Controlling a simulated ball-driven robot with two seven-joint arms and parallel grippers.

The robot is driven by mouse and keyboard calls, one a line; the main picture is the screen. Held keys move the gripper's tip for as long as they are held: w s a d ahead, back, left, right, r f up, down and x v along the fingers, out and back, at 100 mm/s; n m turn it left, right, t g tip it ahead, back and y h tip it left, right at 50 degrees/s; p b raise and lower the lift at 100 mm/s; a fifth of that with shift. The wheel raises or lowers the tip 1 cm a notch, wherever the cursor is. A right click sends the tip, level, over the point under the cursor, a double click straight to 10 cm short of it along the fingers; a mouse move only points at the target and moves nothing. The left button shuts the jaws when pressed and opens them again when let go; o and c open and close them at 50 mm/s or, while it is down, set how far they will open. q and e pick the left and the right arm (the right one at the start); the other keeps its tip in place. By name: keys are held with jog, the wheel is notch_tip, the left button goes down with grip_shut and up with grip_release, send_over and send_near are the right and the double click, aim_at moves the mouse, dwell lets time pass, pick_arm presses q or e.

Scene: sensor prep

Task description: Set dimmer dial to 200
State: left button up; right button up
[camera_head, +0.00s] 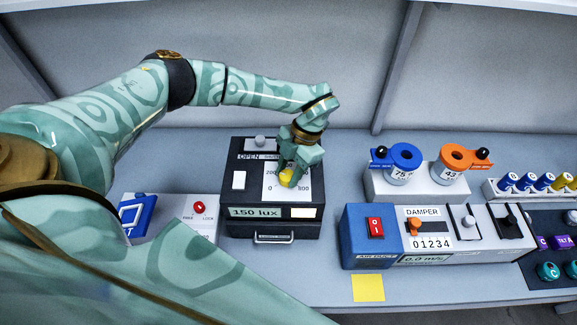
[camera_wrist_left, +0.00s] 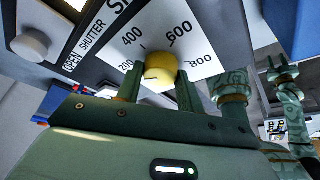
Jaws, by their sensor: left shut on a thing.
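The yellow dimmer dial (camera_head: 286,178) sits on a white scale plate (camera_head: 269,190) on the black light box (camera_head: 236,203). The box's display (camera_head: 255,212) reads 150 lux. My left gripper (camera_head: 291,174) is shut on the dial from above and hides part of it and of the scale. In the left wrist view the dial (camera_wrist_left: 160,66) sits between my left fingertips (camera_wrist_left: 159,82), with scale marks 200, 400, 600 and 800 around it. My right gripper (camera_wrist_left: 279,68) shows small at the right of that view; its jaw state is unclear.
A grey shutter knob (camera_head: 260,141) and white switch (camera_head: 239,180) are close to the dial. A lock panel (camera_head: 199,215) stands left, a damper unit (camera_head: 376,236) right. A yellow note (camera_head: 368,288) lies on the bench. Clear bench lies in front of the box.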

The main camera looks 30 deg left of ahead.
pick_arm(q)
jog(key=shift+m, duration=0.6)
jog(key=shift+y+p, duration=0.3)
jog(key=o, duration=1)
jog(key=b+v, duration=0.2)
jog(key=v, duration=1.4)
jog(key=shift+r, duration=0.25)
jog(key=shift+s, duration=0.1)
